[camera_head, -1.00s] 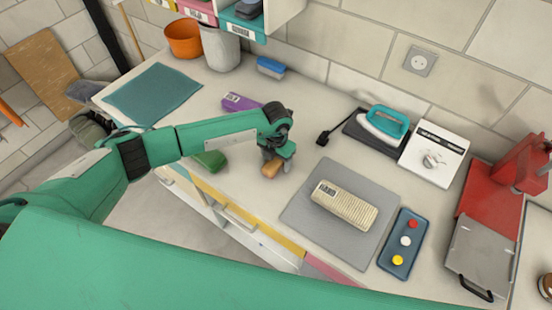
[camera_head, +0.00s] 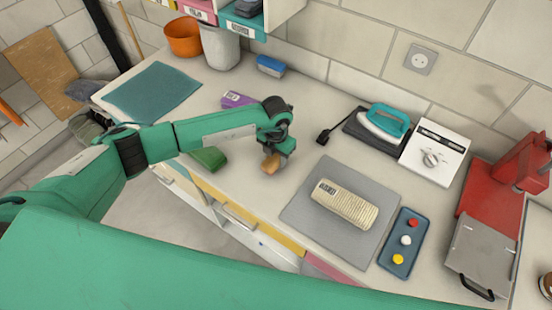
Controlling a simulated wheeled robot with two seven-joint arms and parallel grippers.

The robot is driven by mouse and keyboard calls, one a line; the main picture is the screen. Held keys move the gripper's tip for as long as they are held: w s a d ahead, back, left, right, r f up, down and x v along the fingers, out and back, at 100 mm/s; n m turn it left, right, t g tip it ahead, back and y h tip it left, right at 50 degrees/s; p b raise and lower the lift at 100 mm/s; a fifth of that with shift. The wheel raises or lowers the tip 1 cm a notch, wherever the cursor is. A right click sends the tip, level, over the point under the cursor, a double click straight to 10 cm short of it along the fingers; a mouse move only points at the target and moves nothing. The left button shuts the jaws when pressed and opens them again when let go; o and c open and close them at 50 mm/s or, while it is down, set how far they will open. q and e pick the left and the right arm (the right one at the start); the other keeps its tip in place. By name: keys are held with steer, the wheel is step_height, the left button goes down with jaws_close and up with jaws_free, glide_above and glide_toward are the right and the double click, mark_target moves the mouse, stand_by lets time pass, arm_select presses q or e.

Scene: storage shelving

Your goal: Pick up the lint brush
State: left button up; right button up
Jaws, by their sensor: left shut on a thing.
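A small tan-brown piece, which looks like the lint brush (camera_head: 270,164), is at the fingers of my left gripper (camera_head: 275,155). The gripper points down over the counter, left of the grey mat, and is shut on the brush. The fingers and wrist hide part of the brush. I cannot tell whether its underside is clear of the counter. My right gripper is not in view.
A green block (camera_head: 208,158) and a purple box (camera_head: 237,99) lie close to my left arm. A beige ribbed item (camera_head: 345,204) lies on the grey mat (camera_head: 305,215). An iron (camera_head: 384,122), a button panel (camera_head: 403,243) and a red press (camera_head: 520,165) stand right.

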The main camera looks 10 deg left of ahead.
mark_target(276, 155)
arm_select(q)
step_height(276, 155, up, 19)
steer(key=b, duration=0.6)
steer(key=shift+f, duration=0.2)
steer(key=shift+o, duration=0.6)
